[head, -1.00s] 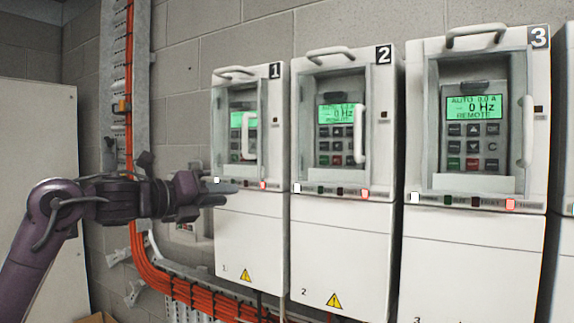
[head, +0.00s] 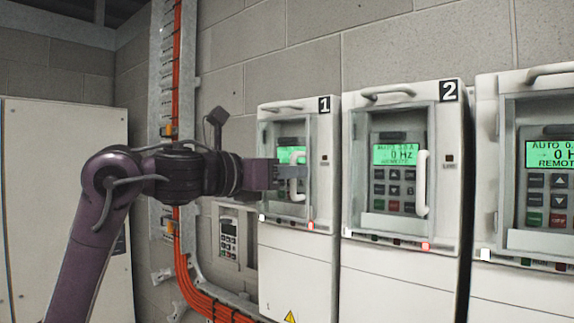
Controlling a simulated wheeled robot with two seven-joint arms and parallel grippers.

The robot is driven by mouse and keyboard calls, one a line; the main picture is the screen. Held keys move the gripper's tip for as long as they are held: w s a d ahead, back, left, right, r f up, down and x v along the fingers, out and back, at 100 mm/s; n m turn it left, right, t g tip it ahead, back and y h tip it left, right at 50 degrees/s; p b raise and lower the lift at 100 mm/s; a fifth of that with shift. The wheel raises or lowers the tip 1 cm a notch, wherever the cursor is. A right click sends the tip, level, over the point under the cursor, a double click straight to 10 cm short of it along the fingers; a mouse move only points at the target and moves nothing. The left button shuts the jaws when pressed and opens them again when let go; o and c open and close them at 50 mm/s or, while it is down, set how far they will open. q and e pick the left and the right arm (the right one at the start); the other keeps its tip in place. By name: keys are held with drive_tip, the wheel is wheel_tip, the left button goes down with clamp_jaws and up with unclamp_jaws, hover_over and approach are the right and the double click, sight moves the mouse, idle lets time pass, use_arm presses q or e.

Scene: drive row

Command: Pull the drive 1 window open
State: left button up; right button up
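Drive 1 (head: 298,255) is a white wall cabinet marked "1", left of drive 2. Its window (head: 286,206), over a green display and a keypad, appears closed. A pale upright handle (head: 299,158) is at the window's right side, partly hidden by my gripper. My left gripper (head: 294,178) reaches in from the left, its grey fingers in front of the window at handle height. Whether the fingers touch or go around the handle, and how far apart they are, I cannot tell. My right gripper is not in view.
Drive 2 (head: 400,285) stands close to the right, its window closed with a white handle (head: 422,183). A third drive (head: 525,295) is at the right edge. Orange cables (head: 190,285) and a small keypad box (head: 229,238) are on the wall at left. A pale cabinet (head: 60,200) stands far left.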

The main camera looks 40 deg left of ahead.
use_arm(q)
drive_tip(key=shift+d, duration=0.1)
drive_tip(key=shift+w, duration=0.1)
clamp_jaws()
idle(0.4)
